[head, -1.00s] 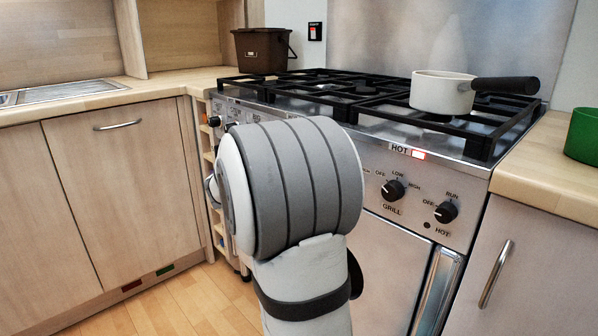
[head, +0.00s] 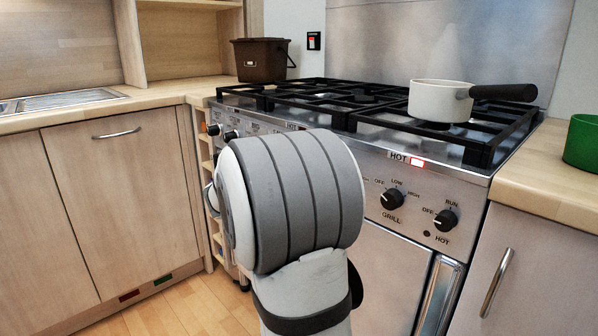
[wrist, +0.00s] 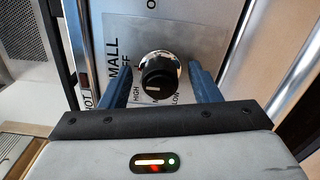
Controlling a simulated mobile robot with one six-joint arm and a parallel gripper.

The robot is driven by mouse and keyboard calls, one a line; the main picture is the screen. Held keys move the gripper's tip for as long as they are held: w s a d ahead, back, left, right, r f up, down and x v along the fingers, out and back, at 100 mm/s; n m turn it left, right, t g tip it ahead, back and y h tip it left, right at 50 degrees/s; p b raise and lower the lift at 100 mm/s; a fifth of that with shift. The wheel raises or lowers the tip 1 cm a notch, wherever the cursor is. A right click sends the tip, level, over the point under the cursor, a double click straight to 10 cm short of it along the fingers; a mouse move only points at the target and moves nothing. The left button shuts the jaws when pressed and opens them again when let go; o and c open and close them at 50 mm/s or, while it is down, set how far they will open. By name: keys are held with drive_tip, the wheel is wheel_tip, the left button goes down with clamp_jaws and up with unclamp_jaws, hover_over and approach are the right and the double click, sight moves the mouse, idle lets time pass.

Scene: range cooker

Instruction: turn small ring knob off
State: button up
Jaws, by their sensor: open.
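In the wrist view a round black knob (wrist: 158,72) on a silver collar sits on the steel panel, next to lettering that ends in "MALL". HIGH and LOW are printed beside it, and a pale mark shows on its face toward the bottom of the picture. My gripper (wrist: 160,74) is open, with one dark blue finger on each side of the knob. Small gaps seem to show between fingers and knob; contact is hard to tell. In the head view my arm hides the gripper and this knob.
A white saucepan (head: 440,103) stands on the cooker's black grates (head: 345,92). The grill knob (head: 391,198) and another knob (head: 445,220) are right of my arm. A brown bin (head: 262,62) and a green container (head: 583,144) stand on the worktops.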

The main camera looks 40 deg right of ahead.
drive_tip(key=shift+a, duration=0.1)
drive_tip(key=a+p, duration=0.2)
drive_tip(key=a, duration=0.5)
drive_tip(key=shift+s+a, duration=0.3)
drive_tip(key=s+a+r+m+g+y+p, duration=0.1)
drive_tip(key=s+a+r+y+p, duration=0.4)
drive_tip(key=p, duration=0.5)
drive_tip(key=s+a+r+g+y+p, duration=0.15)
drive_tip(key=s+r+y+p, duration=0.25)
drive_tip(key=s+p, duration=0.45)
drive_tip(key=s+a+r+m+t+y+p, duration=0.1)
drive_tip(key=s+a+r+t+y+p, duration=0.1)
drive_tip(key=a+r+y+p, duration=0.2)
drive_tip(key=s+a+r+m+t+y+p, duration=0.1)
drive_tip(key=s+a+r+t+y+p, duration=0.1)
drive_tip(key=a+r+y+p, duration=0.3)
drive_tip(key=s+a+r+p, duration=0.1)
drive_tip(key=a+r+p, duration=0.3)
drive_tip(key=a+p, duration=0.4)
drive_tip(key=shift+r+p, duration=0.2)
drive_tip(key=shift+p, duration=1.05)
